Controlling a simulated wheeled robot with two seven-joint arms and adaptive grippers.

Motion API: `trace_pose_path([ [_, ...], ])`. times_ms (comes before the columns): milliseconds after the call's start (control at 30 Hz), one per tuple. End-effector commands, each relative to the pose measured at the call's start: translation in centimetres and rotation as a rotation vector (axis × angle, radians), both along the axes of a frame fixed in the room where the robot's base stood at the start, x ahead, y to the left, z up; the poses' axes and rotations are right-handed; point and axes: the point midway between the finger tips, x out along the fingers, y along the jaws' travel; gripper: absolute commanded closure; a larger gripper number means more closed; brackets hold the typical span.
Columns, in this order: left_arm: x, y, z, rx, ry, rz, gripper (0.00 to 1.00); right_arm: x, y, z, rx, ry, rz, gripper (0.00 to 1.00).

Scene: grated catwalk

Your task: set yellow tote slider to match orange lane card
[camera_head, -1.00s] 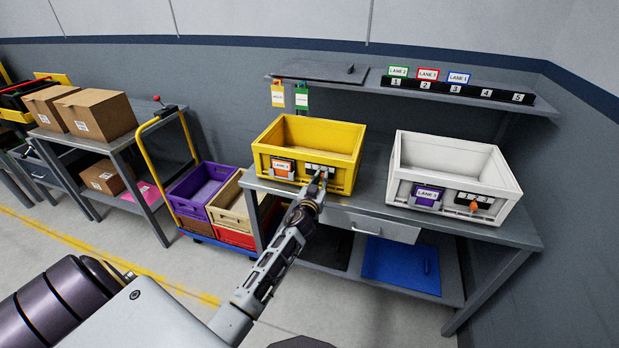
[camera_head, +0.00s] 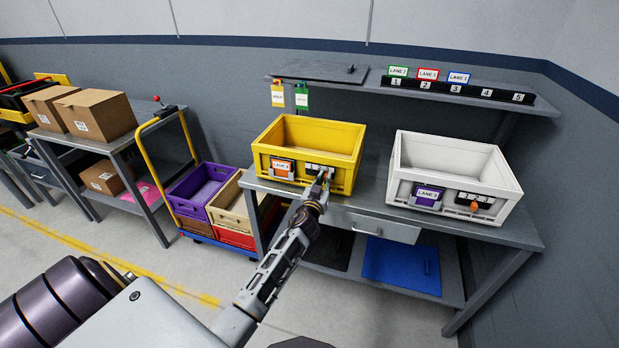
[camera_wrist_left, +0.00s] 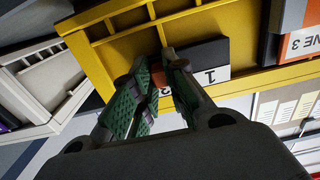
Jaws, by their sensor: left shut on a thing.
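The yellow tote (camera_head: 335,135) stands on the left of the bench. Its orange lane card (camera_head: 282,168) is on the front; in the wrist view the card (camera_wrist_left: 302,42) reads "NE 3", cut off by the edge. The black slider strip (camera_wrist_left: 195,56) shows a clear 1 and a partly covered 2. My left gripper (camera_head: 323,174) is at the strip's right part. In the wrist view the gripper (camera_wrist_left: 153,80) is shut on the orange slider knob (camera_wrist_left: 158,77), beside the 2. The fingers hide the rest of the strip. My right gripper is not in view.
A white tote (camera_head: 450,165) with a purple lane card (camera_head: 427,196) and orange knob (camera_head: 474,207) stands to the right on the bench (camera_head: 375,198). A shelf (camera_head: 320,75) with numbered lane cards is above. A cart (camera_head: 215,200) of coloured crates is left.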

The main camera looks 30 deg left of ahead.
Motion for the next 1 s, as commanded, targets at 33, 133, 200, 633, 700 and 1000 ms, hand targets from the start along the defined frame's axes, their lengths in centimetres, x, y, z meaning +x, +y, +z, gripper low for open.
trace_pose_path([
  [33,-0.03,-0.04,-0.19,-0.001,0.003,0.001,0.93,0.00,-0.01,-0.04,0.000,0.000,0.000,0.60],
  [133,-0.01,-0.15,-0.18,-0.001,0.003,0.001,0.93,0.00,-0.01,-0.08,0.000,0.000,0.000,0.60],
  [200,0.01,-0.21,-0.18,-0.001,0.003,0.001,0.93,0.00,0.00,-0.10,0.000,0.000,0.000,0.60],
  [633,0.04,-0.30,-0.14,0.000,0.003,0.001,0.93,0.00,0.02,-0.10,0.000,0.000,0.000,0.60],
  [700,0.04,-0.30,-0.14,0.000,0.003,0.001,0.93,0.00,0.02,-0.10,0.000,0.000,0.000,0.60],
  [1000,0.05,-0.30,-0.07,0.000,0.001,0.001,0.68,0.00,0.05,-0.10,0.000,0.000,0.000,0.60],
])
